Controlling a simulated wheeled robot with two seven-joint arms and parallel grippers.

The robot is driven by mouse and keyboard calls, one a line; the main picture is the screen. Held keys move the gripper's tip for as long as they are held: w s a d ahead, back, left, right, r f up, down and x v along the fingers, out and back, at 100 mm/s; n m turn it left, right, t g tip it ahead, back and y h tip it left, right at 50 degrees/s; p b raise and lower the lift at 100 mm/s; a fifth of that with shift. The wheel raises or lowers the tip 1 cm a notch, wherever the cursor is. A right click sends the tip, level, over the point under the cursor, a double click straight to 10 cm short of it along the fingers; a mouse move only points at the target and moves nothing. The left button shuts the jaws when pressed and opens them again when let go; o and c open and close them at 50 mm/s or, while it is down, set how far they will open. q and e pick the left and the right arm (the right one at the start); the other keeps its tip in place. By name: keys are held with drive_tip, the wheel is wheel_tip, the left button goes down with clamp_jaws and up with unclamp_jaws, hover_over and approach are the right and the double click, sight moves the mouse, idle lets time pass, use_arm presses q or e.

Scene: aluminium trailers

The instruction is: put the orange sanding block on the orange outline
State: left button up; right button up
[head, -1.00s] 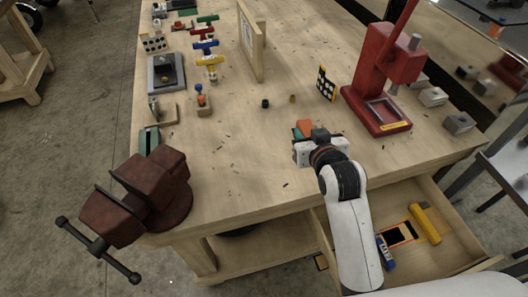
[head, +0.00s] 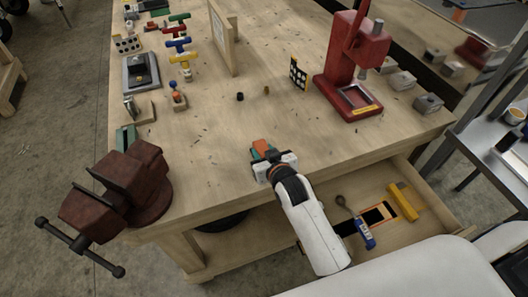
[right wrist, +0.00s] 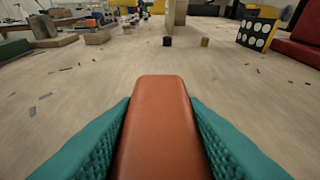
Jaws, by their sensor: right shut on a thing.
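My right gripper (head: 264,150) is shut on the orange sanding block (head: 262,146) near the front edge of the bench. In the right wrist view the block (right wrist: 152,125) lies lengthwise between the two teal textured fingers, which press its sides. Its top is bare and points away from the wrist. I cannot tell whether it touches the bench top. The orange outline (head: 391,211) is in the open drawer, to the right of and below the gripper in the head view, around a dark rectangle. My left gripper is not in view.
The open drawer (head: 432,218) also holds a blue tube (head: 365,234), a yellow tool (head: 407,201) and a dark round-headed item (head: 341,200). A red press (head: 346,75) stands behind right, a dark red vise (head: 125,187) at left. The bench middle is mostly clear.

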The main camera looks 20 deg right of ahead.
drive_tip(key=shift+f, duration=0.15)
drive_tip(key=o, duration=1)
drive_tip(key=shift+o, duration=0.2)
